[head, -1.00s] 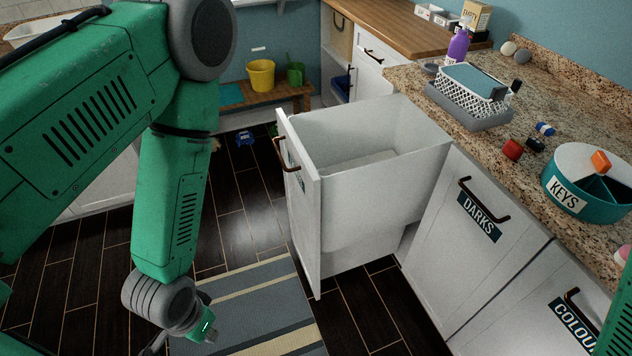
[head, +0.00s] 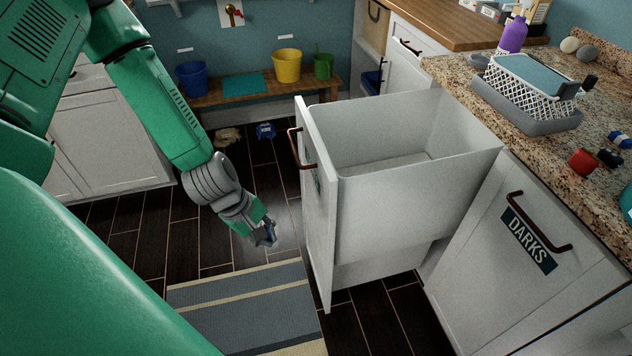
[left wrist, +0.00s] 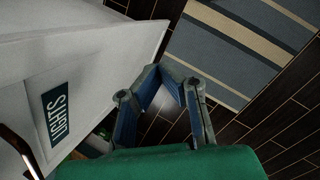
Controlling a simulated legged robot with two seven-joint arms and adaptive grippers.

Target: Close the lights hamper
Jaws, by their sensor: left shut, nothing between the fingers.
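The lights hamper (head: 385,205) is a white pull-out drawer, standing open from the counter in the head view. Its inside looks empty. Its front panel (head: 315,225) has a dark bar handle (head: 300,150) and faces left. In the left wrist view the front panel (left wrist: 95,60) shows at the left with its LIGHTS label (left wrist: 57,106), and the handle is at the lower left edge. My left gripper (head: 268,238) is shut and empty, left of the front panel and apart from it, above the floor. It also shows in the left wrist view (left wrist: 165,70). My right gripper is not in view.
The closed DARKS hamper (head: 505,265) is to the right of the open one. A granite counter (head: 450,75) above holds a white basket (head: 525,95). A striped rug (head: 250,310) lies on the dark floor. A bench (head: 225,97) with buckets stands at the back.

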